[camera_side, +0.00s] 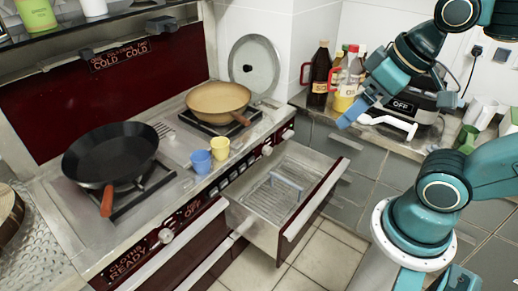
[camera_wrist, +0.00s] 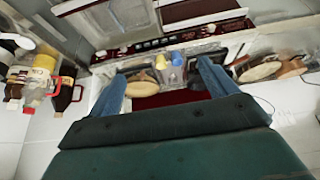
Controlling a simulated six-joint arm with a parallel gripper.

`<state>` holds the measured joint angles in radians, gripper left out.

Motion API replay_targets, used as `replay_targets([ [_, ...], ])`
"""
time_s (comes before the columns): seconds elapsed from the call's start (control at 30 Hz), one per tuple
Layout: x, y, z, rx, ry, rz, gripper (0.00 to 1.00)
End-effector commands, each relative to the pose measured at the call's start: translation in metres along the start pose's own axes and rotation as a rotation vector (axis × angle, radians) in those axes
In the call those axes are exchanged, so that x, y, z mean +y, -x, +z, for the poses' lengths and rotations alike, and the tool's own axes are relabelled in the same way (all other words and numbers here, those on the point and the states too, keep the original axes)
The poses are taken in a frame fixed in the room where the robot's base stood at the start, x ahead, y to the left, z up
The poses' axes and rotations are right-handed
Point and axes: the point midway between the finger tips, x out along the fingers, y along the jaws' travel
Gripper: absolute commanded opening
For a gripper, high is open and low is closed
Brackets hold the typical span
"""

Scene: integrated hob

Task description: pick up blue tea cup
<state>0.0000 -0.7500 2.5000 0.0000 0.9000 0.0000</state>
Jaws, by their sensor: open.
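The blue tea cup (camera_side: 201,161) stands on the hob's metal front ledge, between the two pans. A yellow cup (camera_side: 220,147) stands just right of it. My gripper (camera_side: 352,113) is up at the right, above the counter side and well away from the cup. It is open, with nothing between its fingers. In the wrist view, my gripper's two blue fingers (camera_wrist: 160,80) are spread apart. The blue cup (camera_wrist: 177,59) and yellow cup (camera_wrist: 160,62) show small and distant between them.
A black frying pan (camera_side: 110,150) is left of the cups; a tan pan (camera_side: 217,99) is behind them, with a glass lid (camera_side: 254,66) against the wall. An open drawer (camera_side: 268,200) juts out below. Bottles (camera_side: 319,75) stand on the right counter near my gripper.

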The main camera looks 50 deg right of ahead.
Motion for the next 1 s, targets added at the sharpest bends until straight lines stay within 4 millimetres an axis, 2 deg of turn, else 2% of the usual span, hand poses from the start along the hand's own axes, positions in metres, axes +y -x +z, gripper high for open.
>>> replay_targets([
  [0.27, 0.000, 0.000, -0.001, 0.000, 0.002, 0.000, 0.84],
  [0.47, -0.001, -0.002, -0.012, -0.008, 0.023, -0.004, 0.84],
  [0.77, -0.005, -0.016, -0.061, -0.034, 0.117, -0.027, 0.84],
  [1.0, -0.009, -0.041, -0.108, -0.054, 0.210, -0.056, 0.84],
])
